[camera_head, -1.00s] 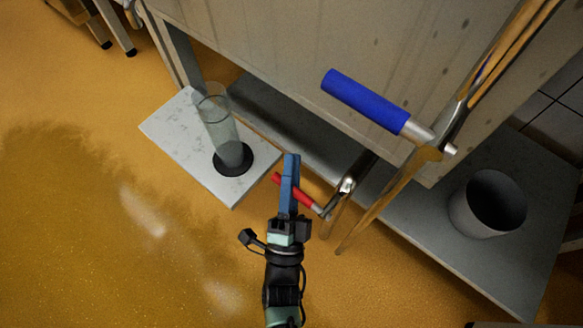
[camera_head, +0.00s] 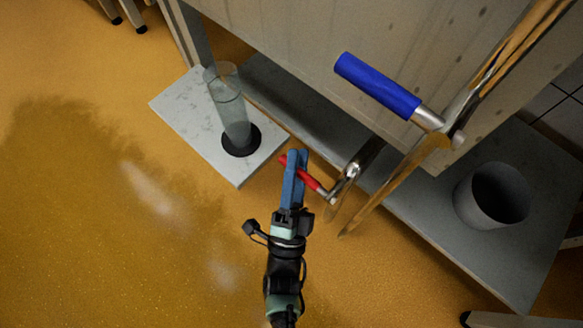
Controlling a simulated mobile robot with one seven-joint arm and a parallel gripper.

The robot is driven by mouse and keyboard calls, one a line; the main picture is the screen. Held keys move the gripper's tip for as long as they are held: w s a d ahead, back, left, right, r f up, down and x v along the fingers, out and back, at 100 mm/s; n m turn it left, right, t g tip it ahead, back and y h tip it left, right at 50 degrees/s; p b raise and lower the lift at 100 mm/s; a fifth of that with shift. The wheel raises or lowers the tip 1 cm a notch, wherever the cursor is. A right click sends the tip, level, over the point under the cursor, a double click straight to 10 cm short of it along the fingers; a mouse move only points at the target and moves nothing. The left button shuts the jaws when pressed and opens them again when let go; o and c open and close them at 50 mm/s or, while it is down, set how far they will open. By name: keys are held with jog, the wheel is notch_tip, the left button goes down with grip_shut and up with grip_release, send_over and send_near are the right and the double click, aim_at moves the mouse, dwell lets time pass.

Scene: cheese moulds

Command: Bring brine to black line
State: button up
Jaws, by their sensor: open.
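A clear upright glass cylinder (camera_head: 233,112) stands on a black round base (camera_head: 241,141), left of centre. Pale, cloudy liquid shows in it, with a thin ring around the glass in its upper part; I cannot tell clearly which edge is the liquid surface and which is the black line. A short red-handled tap lever (camera_head: 312,182) sits to the right, on a metal spout. My gripper (camera_head: 298,154), with blue fingers, is open at this red handle. The fingers overlap the handle, and its end shows on their left; contact is unclear. A larger blue-handled lever (camera_head: 376,86) is above right.
The cylinder's base rests on a pale marbled slab (camera_head: 178,103). A large pale vat wall (camera_head: 300,45) fills the top. A grey pot (camera_head: 465,200) stands on a grey shelf (camera_head: 520,270) at right. Brass pipework (camera_head: 400,180) slants close to my gripper's right. The ochre floor at left is clear.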

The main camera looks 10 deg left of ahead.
jog(key=p+v, duration=0.1)
jog(key=v, duration=0.9)
jog(key=shift+s, duration=0.4)
jog(key=shift+f, duration=0.15)
dwell(0.9)
